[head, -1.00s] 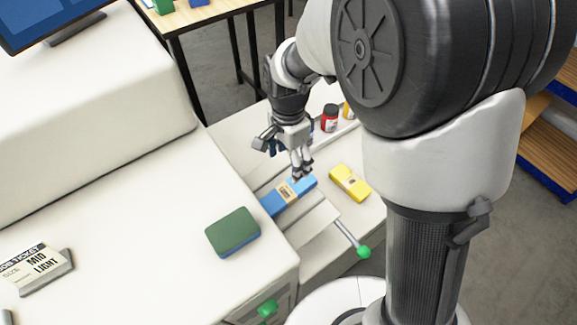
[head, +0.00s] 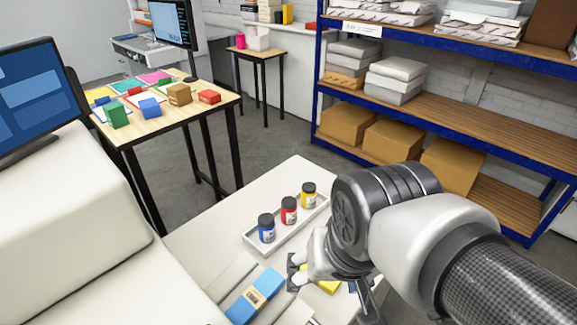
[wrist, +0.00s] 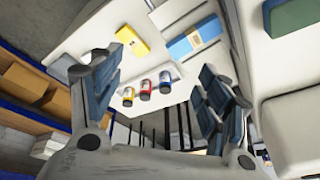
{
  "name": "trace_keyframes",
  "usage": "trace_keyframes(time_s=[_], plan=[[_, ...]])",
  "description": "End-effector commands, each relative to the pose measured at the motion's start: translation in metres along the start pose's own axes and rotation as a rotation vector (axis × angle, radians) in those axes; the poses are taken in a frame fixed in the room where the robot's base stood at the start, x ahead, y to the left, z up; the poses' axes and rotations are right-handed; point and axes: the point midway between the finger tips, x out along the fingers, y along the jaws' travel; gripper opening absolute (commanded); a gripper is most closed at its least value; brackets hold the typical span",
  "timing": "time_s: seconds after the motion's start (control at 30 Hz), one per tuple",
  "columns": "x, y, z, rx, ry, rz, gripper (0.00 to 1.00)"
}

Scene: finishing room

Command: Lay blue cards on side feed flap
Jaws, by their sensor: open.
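The blue cards (head: 256,296), a flat pack with a tan paper band, lie on the pale side feed flap (head: 232,276) at the bottom of the head view. They also show in the wrist view (wrist: 186,46), apart from my fingers. My gripper (wrist: 150,76) is open and empty, with its two fingers spread wide. In the head view it is to the right of the blue cards and partly hidden by my arm. The flap's near end is cut off by the head view's lower edge.
A yellow pack (wrist: 133,41) lies close by. A green block (wrist: 290,14) sits on the white machine (head: 70,220). A wooden table (head: 165,120) and blue shelving (head: 318,70) stand behind.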

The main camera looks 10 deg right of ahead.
Motion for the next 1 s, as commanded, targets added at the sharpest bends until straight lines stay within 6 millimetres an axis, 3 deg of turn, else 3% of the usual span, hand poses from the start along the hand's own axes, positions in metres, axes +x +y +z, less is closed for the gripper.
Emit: trace_keyframes(time_s=[0.1,0.27,0.87,1.0], plan=[[-0.011,0.014,0.021,-0.107,0.053,0.004,0.70],[-0.014,0.021,0.034,-0.183,0.079,0.010,0.70],[-0.012,0.021,0.035,-0.192,0.081,0.011,0.70],[-0.012,0.021,0.035,-0.192,0.081,0.011,0.62]])
